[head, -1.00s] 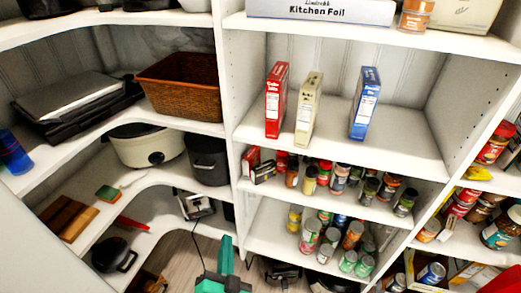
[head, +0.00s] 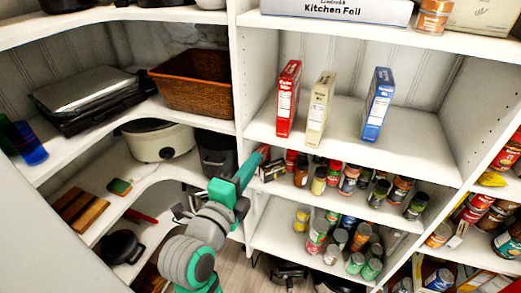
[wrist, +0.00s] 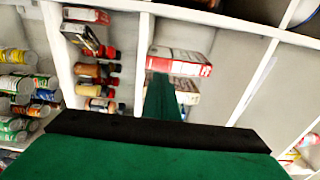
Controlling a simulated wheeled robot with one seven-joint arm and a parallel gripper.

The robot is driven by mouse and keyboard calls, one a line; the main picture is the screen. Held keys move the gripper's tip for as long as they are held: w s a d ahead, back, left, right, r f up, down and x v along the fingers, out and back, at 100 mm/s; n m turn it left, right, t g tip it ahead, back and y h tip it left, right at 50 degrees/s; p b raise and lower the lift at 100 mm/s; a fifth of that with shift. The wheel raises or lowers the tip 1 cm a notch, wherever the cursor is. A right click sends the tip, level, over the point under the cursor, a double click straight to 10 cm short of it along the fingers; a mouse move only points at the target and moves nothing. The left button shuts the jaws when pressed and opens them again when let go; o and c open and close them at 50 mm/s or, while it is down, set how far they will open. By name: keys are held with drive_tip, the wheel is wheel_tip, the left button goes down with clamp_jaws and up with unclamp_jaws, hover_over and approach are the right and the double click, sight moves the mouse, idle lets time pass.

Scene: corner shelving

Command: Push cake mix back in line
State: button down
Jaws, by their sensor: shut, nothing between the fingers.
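A red box (head: 288,98), a cream box (head: 320,108) and a blue box (head: 378,103) stand upright on the middle shelf (head: 345,145). Their labels are too small to read surely, so I cannot tell which is the cake mix. The cream box stands near the front edge; the blue box is further from it. My gripper (head: 262,152) is shut and empty, low and left of the red box, by the shelf's left upright. In the wrist view my gripper (wrist: 159,80) points towards a red-and-white box (wrist: 180,61), apparently not touching it.
Spice jars (head: 348,180) and cans (head: 340,236) fill the shelves below. The left upright (head: 240,90) stands close to my arm. A wicker basket (head: 193,83) and a slow cooker (head: 158,140) are on the left shelves. There is free space between the cream and blue boxes.

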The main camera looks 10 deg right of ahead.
sight(278, 127)
drive_tip(key=x, duration=1.3)
drive_tip(key=shift+d, duration=0.15)
